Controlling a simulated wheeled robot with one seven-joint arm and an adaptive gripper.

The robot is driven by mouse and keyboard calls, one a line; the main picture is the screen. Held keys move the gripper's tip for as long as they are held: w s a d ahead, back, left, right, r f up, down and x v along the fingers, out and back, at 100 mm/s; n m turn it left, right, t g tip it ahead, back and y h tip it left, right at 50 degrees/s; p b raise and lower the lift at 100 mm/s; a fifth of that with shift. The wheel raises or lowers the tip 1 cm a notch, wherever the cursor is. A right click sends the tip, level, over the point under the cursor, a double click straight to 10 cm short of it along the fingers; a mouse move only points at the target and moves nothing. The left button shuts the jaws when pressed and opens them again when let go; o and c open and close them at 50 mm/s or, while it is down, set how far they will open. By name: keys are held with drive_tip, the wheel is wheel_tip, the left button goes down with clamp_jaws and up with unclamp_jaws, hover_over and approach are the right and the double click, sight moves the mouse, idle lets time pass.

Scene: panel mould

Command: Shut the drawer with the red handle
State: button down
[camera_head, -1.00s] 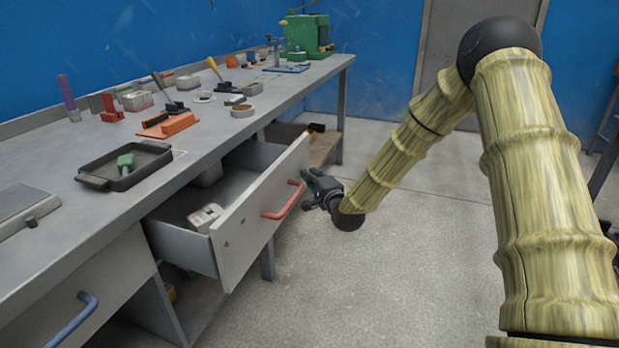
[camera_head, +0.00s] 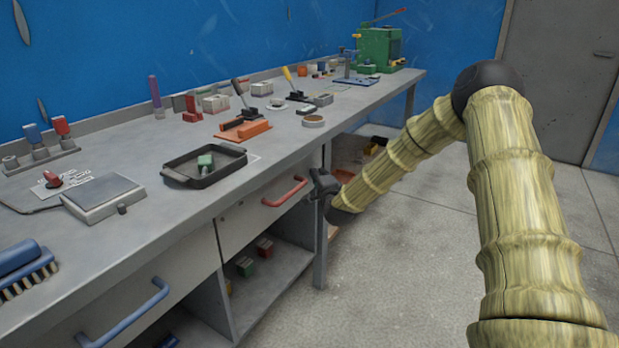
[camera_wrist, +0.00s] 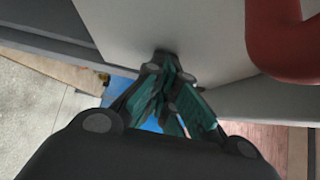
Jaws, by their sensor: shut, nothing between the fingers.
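The drawer with the red handle (camera_head: 284,191) is under the right part of the workbench. Its grey front (camera_head: 242,222) sits flush under the bench top, and no gap shows in the head view. My gripper (camera_head: 322,184) is at the right end of this front, just right of the red handle. In the wrist view my gripper (camera_wrist: 172,105) is shut and empty, with its tips at or very near the grey drawer front (camera_wrist: 140,30). I cannot tell whether they touch. The red handle (camera_wrist: 285,40) shows large at upper right, apart from the fingers.
A drawer with a blue handle (camera_head: 128,315) is shut at lower left. An open shelf (camera_head: 262,275) with small blocks lies below the red-handled drawer. A black tray (camera_head: 204,166) and several tools stand on the bench. The floor (camera_head: 430,270) at right is clear.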

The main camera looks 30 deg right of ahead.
drive_tip(key=shift+w+a+r, duration=0.1)
drive_tip(key=shift+w+a, duration=0.05)
drive_tip(key=shift+r, duration=0.1)
idle(0.3)
drive_tip(key=s+p, duration=0.1)
drive_tip(key=s, duration=1.2)
drive_tip(key=shift+s+a+f+p, duration=0.15)
drive_tip(key=shift+a+f+p, duration=0.15)
drive_tip(key=shift+p, duration=0.1)
drive_tip(key=shift+a, duration=0.1)
